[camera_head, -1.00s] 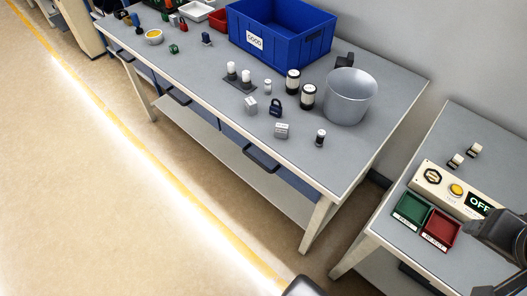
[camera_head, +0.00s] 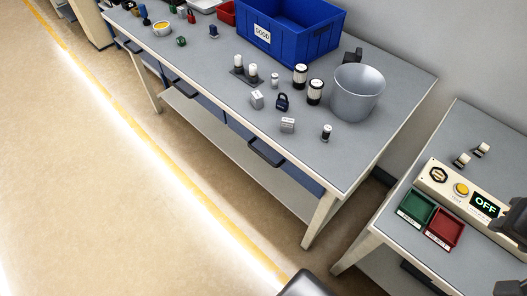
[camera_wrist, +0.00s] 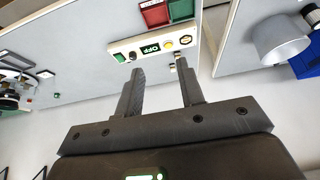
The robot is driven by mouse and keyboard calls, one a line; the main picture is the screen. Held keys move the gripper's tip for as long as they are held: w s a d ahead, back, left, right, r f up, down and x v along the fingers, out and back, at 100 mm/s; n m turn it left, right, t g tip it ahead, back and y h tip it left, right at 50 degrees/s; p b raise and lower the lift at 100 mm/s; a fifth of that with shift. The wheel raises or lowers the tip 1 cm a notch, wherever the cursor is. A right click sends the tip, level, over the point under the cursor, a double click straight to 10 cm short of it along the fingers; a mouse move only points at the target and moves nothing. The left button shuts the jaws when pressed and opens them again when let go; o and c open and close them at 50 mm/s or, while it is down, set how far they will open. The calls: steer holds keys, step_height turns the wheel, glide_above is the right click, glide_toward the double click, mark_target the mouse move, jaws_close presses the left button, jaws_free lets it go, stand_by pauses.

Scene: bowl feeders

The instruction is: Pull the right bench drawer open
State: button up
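The grey-topped bench (camera_head: 215,75) fills the middle of the head view. Its right drawer has a blue front (camera_head: 305,180) and a dark handle (camera_head: 265,152) under the front edge, and it looks shut. A second dark handle (camera_head: 184,90) is further left on the same bench. In the wrist view my gripper (camera_wrist: 159,68) is open with nothing between its fingers. It faces the side table with the control box (camera_wrist: 150,48), away from the drawer handle. The drawer handle cannot be made out in the wrist view.
A blue bin (camera_head: 290,35), a grey bucket (camera_head: 358,92) and several small parts stand on the bench. The side table (camera_head: 440,130) at right carries green (camera_head: 416,208) and red (camera_head: 444,230) trays. The floor (camera_head: 120,200) before the bench is clear.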

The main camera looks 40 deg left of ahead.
mark_target(261, 154)
steer(key=w+a+r+m+t+y, duration=0.1)
steer(key=w+a+t+y, duration=0.2)
steer(key=a, duration=0.9)
steer(key=w+a+r+m+y, duration=0.1)
steer(key=w+a+r+y, duration=0.15)
steer(key=w+a, duration=0.65)
steer(key=s+a+f+m+t+y, duration=0.1)
steer(key=s+a+m+y, duration=0.15)
steer(key=s+a, duration=0.45)
steer(key=s+a+m+t+y, duration=0.1)
steer(key=s+a+m+y, duration=0.15)
steer(key=a, duration=0.85)
steer(key=s+a+f+m+t+y, duration=0.1)
steer(key=s+a+m, duration=0.3)
steer(key=a, duration=0.5)
step_height(261, 154, down, 42)
steer(key=s, duration=0.1)
steer(key=x, duration=1.1)
steer(key=shift+s+a+r, duration=0.1)
steer(key=shift+s+a, duration=0.1)
steer(key=shift+a, duration=0.1)
steer(key=shift+c, duration=0.2)
